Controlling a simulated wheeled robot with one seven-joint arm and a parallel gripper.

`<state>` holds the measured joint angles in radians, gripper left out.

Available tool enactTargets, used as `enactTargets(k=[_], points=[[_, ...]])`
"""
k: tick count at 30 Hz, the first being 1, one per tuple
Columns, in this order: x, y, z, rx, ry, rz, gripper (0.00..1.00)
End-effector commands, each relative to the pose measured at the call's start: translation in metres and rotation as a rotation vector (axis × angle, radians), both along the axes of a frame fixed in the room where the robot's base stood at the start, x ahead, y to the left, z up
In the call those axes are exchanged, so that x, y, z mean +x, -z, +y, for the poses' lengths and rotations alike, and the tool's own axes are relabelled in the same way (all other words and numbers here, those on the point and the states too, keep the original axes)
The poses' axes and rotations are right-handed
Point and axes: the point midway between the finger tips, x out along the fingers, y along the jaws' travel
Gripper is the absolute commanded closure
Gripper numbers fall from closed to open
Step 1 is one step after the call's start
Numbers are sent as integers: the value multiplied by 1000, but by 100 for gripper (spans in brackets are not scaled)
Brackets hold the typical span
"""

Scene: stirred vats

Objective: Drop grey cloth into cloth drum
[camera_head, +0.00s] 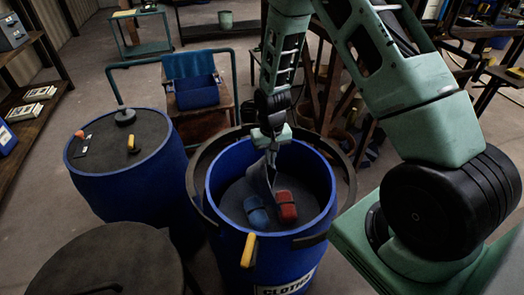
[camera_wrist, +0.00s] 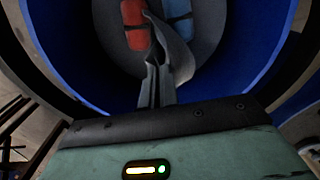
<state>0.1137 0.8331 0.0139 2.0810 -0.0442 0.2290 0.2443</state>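The cloth drum (camera_head: 302,272) is an open blue drum with a "CLOTHS" label on its front and a yellow handle at its rim. My gripper (camera_head: 270,150) points down into the drum's mouth. It is shut on the grey cloth (camera_head: 263,178), which hangs from the fingertips inside the drum. In the wrist view the grey cloth (camera_wrist: 172,42) spreads out beyond the shut fingers (camera_wrist: 157,80). A red bundle (camera_head: 286,206) and a blue bundle (camera_head: 256,212) lie on the drum's floor below it. Whether the cloth touches them is unclear.
A closed blue drum (camera_head: 125,180) with small items on its dark lid stands to the left. Another dark round lid (camera_head: 105,265) is at front left. A cart with a blue bin (camera_head: 197,92) stands behind. A dark ring (camera_head: 196,185) surrounds the cloth drum's top.

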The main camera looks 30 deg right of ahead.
Motion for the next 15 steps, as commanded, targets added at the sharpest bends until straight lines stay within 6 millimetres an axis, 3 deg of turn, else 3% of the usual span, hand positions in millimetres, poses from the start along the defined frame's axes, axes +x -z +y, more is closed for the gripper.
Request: enactTargets(k=[6,15], points=[[-7,11,-19,0,137,0,100],[-7,32,-19,0,145,0,100]])
